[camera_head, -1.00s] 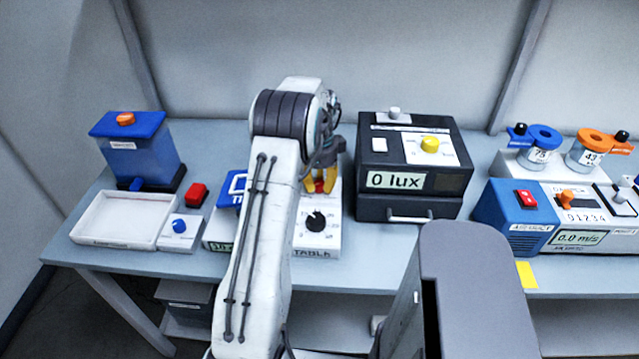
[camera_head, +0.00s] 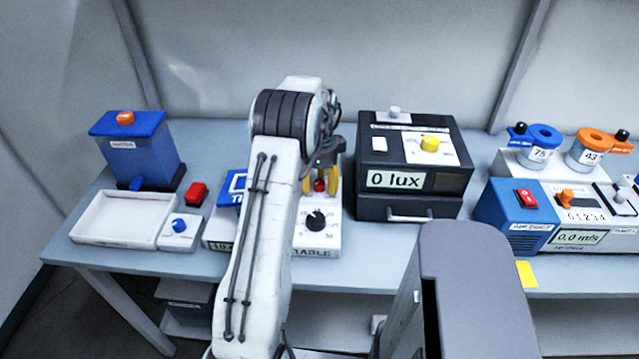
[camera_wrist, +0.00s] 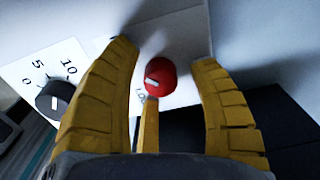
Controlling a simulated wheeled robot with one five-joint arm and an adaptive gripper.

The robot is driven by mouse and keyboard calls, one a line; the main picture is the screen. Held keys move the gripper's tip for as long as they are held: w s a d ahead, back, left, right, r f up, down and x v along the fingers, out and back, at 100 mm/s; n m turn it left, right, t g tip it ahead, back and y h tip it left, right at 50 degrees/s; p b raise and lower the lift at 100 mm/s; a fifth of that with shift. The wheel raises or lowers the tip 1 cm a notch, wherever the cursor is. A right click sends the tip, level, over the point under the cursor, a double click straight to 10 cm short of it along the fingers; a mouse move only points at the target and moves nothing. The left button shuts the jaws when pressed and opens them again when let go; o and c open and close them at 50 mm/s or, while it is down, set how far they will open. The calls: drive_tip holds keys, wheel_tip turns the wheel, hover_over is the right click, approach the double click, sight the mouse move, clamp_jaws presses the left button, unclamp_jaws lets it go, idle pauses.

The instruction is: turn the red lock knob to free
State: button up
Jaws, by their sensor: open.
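The red lock knob (camera_head: 319,185) is on the white panel of the table unit (camera_head: 318,248), behind the black dial. In the wrist view the red knob (camera_wrist: 160,76) shows whole, with a white mark on its face. My gripper (camera_head: 320,183) has its yellow fingers open, one on each side of the knob. In the wrist view the open fingers (camera_wrist: 165,58) stand apart from the knob with gaps on both sides. The lettering by the knob is partly hidden by a finger.
The black dial (camera_head: 316,220) with a number scale sits just in front of the knob. A dark box reading 0 lux (camera_head: 410,207) stands close on the right. A blue part (camera_head: 233,187) lies left, partly hidden by my arm.

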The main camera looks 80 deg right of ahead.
sight(320, 182)
wheel_tip(320, 182, up, 12)
idle(0.7)
idle(0.8)
